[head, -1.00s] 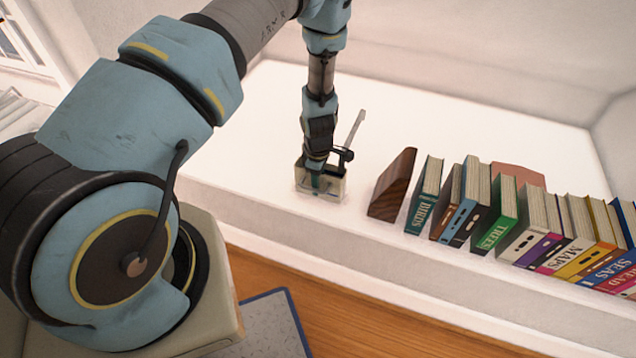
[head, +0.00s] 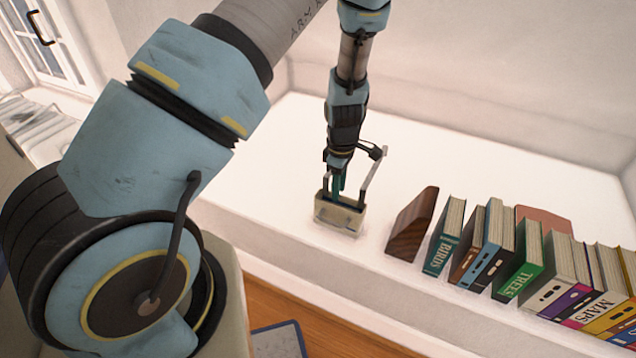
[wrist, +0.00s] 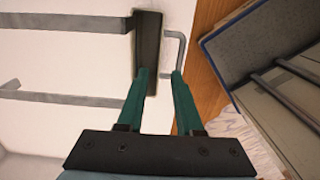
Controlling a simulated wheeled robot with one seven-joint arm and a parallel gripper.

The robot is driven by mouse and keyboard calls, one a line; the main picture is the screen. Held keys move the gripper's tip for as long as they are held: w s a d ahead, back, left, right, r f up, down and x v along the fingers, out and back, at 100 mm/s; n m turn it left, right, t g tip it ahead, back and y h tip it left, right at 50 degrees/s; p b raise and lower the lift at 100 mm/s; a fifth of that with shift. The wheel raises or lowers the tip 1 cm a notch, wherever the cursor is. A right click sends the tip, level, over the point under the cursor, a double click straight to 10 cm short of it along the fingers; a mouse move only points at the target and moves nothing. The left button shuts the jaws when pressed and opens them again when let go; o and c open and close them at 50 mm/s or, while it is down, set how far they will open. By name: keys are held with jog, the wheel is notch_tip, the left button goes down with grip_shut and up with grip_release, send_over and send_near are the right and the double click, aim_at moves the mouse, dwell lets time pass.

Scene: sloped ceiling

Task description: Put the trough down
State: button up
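The trough (head: 338,215) is a small cream box with a thin grey bent strap rising at its right. It stands upright on the white ledge (head: 270,170), close to the front edge. In the wrist view the trough (wrist: 149,45) shows a dark inside, grey straps running left and a grey loop handle (wrist: 181,50) on its right. My gripper (head: 337,194) is right at the trough's top. In the wrist view the teal fingers of my gripper (wrist: 161,75) are apart, with a gap between the tips near the handle. Contact with the trough is hard to tell.
A dark wooden wedge (head: 412,225) stands right of the trough, followed by a row of books (head: 525,265). The ledge behind and left of the trough is clear. A wooden floor (head: 330,325) lies below the ledge.

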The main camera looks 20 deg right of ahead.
jog(key=w+a+r+m+h, duration=0.1)
jog(key=a+r+m, duration=0.6)
jog(key=a+r, duration=1.35)
jog(key=s+a+r+m+t, duration=0.1)
jog(key=s+a+r+m, duration=0.2)
jog(key=a, duration=0.6)
jog(key=shift+s+r+m+t+y, duration=0.3)
jog(key=shift+s+r+y, duration=0.1)
jog(key=shift+s+r, duration=0.35)
jog(key=shift+a, duration=0.1)
